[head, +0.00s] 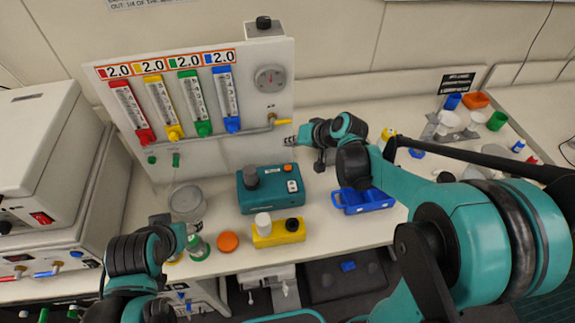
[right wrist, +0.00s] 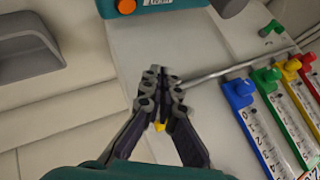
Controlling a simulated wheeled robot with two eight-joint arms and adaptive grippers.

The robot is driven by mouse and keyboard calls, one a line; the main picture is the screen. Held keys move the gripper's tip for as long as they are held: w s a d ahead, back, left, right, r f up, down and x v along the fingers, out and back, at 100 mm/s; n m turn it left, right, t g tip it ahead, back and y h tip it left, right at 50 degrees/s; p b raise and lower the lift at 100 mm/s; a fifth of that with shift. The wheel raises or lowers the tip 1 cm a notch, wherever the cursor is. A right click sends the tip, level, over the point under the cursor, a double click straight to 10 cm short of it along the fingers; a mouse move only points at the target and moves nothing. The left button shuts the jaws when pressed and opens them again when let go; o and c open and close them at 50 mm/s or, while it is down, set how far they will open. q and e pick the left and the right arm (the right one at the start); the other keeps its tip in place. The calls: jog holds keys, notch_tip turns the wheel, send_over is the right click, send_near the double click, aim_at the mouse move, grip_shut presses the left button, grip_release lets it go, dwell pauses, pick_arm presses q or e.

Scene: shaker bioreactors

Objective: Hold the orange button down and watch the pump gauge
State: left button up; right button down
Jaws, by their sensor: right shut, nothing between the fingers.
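The orange button (head: 288,168) sits on top of a teal pump box (head: 262,200) with a dark knob; in the right wrist view the button (right wrist: 126,6) shows at the top edge. A round grey dial gauge (head: 270,78) is on the white panel; its reading is too small to tell. My right gripper (head: 290,141) is shut and empty, in front of the panel, apart from the button and behind it in the head view. Its closed fingers (right wrist: 160,78) show in the right wrist view. My left arm's end (head: 178,232) is at the lower left; its fingers are unclear.
Several coloured flow meters (head: 188,100) stand on the panel (head: 245,150). A yellow valve handle (head: 283,121) is close to my right gripper. A yellow block (head: 279,234), an orange disc (head: 228,242) and a blue tray (head: 362,200) are on the bench.

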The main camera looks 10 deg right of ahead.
aim_at(290, 169)
jog(key=shift+f, duration=0.1)
notch_tip(290, 169, down, 9)
jog(key=b, duration=0.7)
jog(key=shift+r, duration=0.2)
dwell(1.0)
jog(key=shift+f+b, duration=0.4)
jog(key=shift+f, duration=0.05)
jog(key=shift+f+b, duration=0.35)
jog(key=shift+f, duration=0.05)
dwell(0.5)
jog(key=shift+r, duration=0.1)
dwell(1.1)
jog(key=shift+r+p, duration=0.65)
jog(key=shift+r, duration=0.1)
